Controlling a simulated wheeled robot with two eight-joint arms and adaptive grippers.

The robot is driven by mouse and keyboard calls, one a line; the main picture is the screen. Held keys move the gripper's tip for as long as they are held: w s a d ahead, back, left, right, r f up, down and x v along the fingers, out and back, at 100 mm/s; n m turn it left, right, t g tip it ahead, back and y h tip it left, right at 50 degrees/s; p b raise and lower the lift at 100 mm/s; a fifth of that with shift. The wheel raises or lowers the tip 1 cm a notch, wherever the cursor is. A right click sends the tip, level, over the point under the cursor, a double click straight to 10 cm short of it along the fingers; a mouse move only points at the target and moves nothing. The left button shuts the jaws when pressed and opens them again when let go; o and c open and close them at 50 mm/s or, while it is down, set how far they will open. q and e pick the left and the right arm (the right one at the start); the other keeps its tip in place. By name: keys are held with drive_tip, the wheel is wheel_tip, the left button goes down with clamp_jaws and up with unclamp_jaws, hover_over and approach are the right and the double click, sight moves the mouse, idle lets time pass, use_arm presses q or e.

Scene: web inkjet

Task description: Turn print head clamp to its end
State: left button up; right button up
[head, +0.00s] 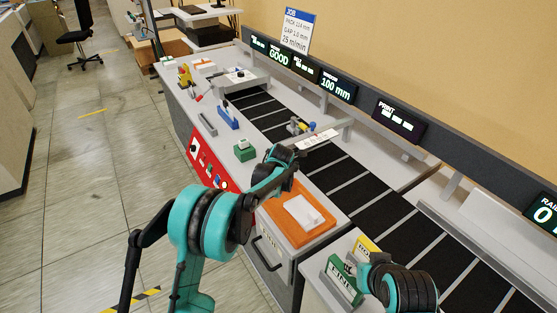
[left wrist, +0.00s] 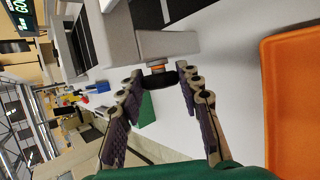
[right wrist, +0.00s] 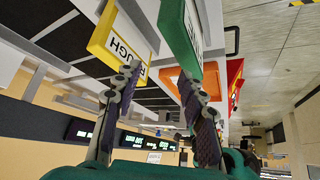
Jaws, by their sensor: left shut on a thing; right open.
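The print head clamp appears in the left wrist view as a dark knob (left wrist: 160,80) with an orange ring, under a grey block (left wrist: 165,44). My left gripper (left wrist: 162,82) is shut on this knob, with one finger on each side. In the head view my left gripper (head: 287,153) is at the print head beside the black belt, and it hides the knob. My right gripper (right wrist: 160,82) is open and empty. It is close to a green FINE block (right wrist: 180,35) and a yellow ROUGH block (right wrist: 118,42), which also show in the head view.
An orange tray (head: 275,225) with a white piece (head: 303,210) lies on the near bench. A small green block (head: 244,154) and a blue tool (head: 228,118) stand farther along. The black belt (head: 375,193) runs past, with displays along its back rail.

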idle(0.3)
use_arm(q)
drive_tip(key=o, duration=1.2)
drive_tip(key=shift+c, duration=0.2)
drive_tip(key=v, duration=1.2)
